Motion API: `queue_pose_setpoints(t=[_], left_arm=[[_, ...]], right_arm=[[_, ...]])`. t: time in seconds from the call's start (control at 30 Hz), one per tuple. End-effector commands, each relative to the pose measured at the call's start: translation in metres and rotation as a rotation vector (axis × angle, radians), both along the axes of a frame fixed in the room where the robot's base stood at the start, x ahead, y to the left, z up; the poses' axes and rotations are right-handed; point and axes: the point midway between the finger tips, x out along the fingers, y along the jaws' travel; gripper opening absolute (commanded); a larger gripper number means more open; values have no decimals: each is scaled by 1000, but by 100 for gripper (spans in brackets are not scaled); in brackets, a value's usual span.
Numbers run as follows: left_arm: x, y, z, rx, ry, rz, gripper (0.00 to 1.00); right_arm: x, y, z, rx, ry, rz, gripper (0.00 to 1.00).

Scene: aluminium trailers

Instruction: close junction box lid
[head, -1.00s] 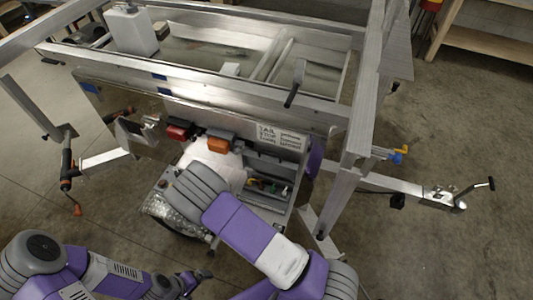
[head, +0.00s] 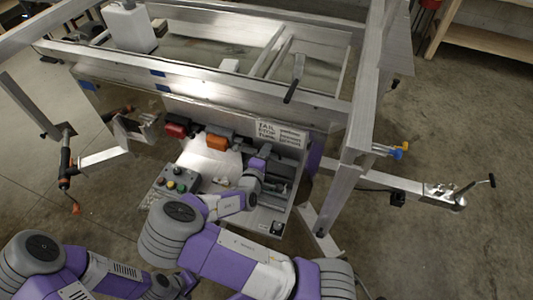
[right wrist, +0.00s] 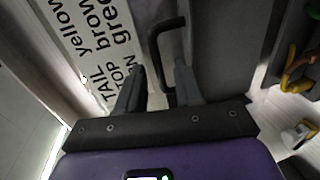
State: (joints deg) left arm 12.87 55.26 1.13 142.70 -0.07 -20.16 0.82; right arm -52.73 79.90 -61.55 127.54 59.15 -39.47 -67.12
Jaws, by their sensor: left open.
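The junction box (head: 282,190) is on the trailer's rear below a white label (head: 280,134), mostly hidden by my right arm. In the right wrist view, the grey lid (right wrist: 228,45) with a black bar handle (right wrist: 168,60) lies between the label (right wrist: 90,45) and the wires (right wrist: 300,65), so the box stands open. My right gripper (right wrist: 160,78) is open, its fingers on either side of the handle; contact cannot be told. It reaches the box in the head view (head: 262,158). My left gripper (head: 190,283) is open and empty, low in the head view.
Red (head: 177,127) and orange (head: 217,141) lamps sit left of the box. The trailer's upright post (head: 345,190) is close on the right.

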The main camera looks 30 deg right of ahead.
Motion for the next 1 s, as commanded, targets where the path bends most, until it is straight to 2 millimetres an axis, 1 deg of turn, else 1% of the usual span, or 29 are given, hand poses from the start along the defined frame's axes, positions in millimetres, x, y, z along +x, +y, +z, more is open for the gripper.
queue_pose_setpoints(t=[0.1, 0.37, 0.4, 0.47, 0.6, 0.63, 1.0], left_arm=[[0, 0, -1, 0, 0, 0, 100], [0, 0, -1, 0, 0, 0, 100], [0, 0, -1, 0, 0, 0, 100], [0, 0, -1, 0, 0, 0, 100], [0, 0, -1, 0, 0, 0, 100], [0, 0, -1, 0, 0, 0, 100], [0, 0, -1, 0, 0, 0, 100]], right_arm=[[4, -6, -2, 1, -1, -1, 35], [6, -7, -2, 1, -1, 0, 35], [6, -7, -2, 1, -1, 0, 32], [5, -7, -2, 1, 0, 0, 23], [5, -7, -2, 1, 0, 0, 2], [5, -7, -2, 1, 0, 0, 0], [5, -7, -2, 2, 1, -1, 0]])
